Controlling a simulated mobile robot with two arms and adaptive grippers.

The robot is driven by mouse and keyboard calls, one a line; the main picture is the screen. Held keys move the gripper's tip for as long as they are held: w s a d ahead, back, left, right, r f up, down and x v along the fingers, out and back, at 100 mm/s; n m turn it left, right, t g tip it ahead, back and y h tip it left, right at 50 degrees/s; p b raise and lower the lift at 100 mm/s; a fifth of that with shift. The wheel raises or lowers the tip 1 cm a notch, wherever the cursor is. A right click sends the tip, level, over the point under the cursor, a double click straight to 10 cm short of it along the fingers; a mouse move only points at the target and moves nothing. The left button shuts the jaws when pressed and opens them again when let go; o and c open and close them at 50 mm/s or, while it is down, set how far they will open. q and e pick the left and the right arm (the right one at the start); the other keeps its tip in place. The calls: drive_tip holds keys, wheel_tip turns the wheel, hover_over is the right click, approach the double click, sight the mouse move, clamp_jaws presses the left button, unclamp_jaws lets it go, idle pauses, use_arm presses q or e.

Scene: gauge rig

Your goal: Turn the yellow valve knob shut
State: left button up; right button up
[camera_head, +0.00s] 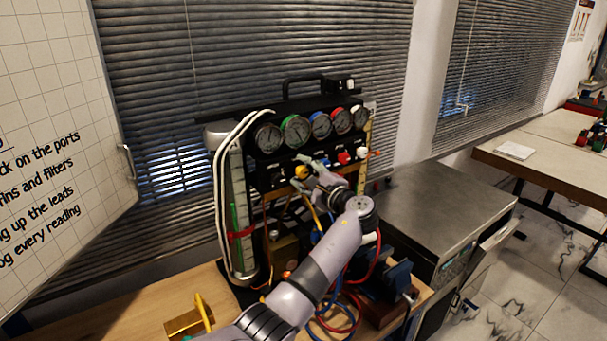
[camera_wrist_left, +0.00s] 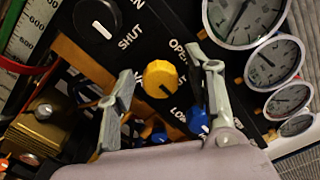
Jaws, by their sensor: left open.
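The yellow valve knob (camera_head: 300,172) sits on the black front panel of the gauge rig. In the left wrist view the yellow knob (camera_wrist_left: 160,78) shows a dark pointer mark towards its lower right. The words SHUT and OPEN are printed near it. My left gripper (camera_head: 310,164) is at the panel in the head view. In the left wrist view its open fingers (camera_wrist_left: 162,66) appear on either side of the yellow knob, with gaps visible. Whether the fingertips reach the knob's depth is unclear. My right gripper is not in view.
A black knob (camera_wrist_left: 97,18) and a blue knob (camera_wrist_left: 198,121) flank the yellow one. Several dial gauges (camera_head: 295,131) line the panel above. Red and white knobs lie to the right. Hoses (camera_head: 350,318) hang below; a metal cabinet (camera_head: 440,213) stands right.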

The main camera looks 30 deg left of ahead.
use_arm(q)
drive_tip(key=v, duration=1.2)
